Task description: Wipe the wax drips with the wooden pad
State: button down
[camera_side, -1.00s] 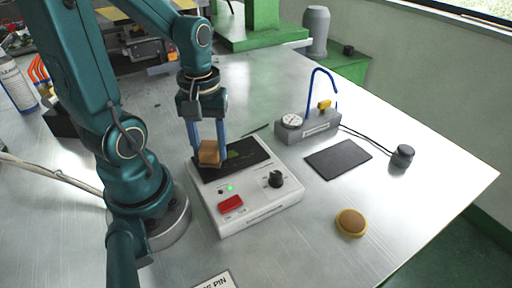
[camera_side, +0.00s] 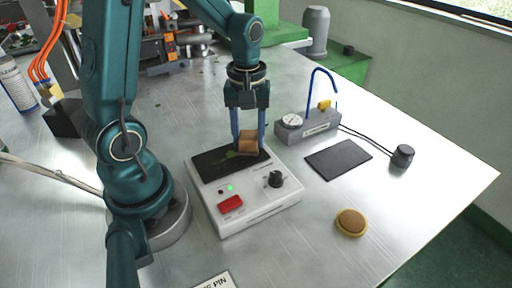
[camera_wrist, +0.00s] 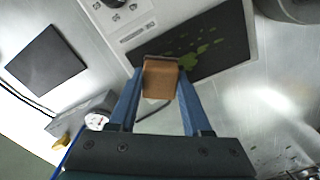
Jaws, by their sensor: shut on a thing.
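My gripper (camera_side: 249,144) is shut on the brown wooden pad (camera_side: 248,147). It holds the pad at the right end of the black plate (camera_side: 212,163) on top of the white machine. In the wrist view the pad (camera_wrist: 160,80) sits between the blue fingers, over the edge of the black plate (camera_wrist: 226,36). Green wax drips (camera_wrist: 194,57) lie on the plate beside the pad, in several small spots and one larger blotch. In the side view the drips (camera_side: 234,155) show left of the pad. I cannot tell whether the pad touches the plate.
The white machine (camera_side: 258,206) has a red switch, a green light and a black knob in front. A grey gauge block (camera_side: 307,131) with a blue hook stands to the right. A dark mat (camera_side: 338,159) and a round brown-topped disc (camera_side: 351,222) lie on the metal table.

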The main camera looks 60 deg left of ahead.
jog(key=shift+s, duration=4.3)
notch_tip(320, 180, up, 8)
send_over(212, 163)
jog(key=shift+d+f, duration=0.1)
jog(key=shift+f, duration=2.9)
jog(key=shift+w+f, duration=0.2)
jog(key=shift+w, duration=1.9)
jog(key=shift+w+f, duration=0.2)
jog(key=shift+w, duration=1.9)
jog(key=shift+s+f, duration=0.2)
jog(key=shift+s, duration=1.95)
jog(key=shift+s+f, duration=0.15)
jog(key=shift+s, duration=1.95)
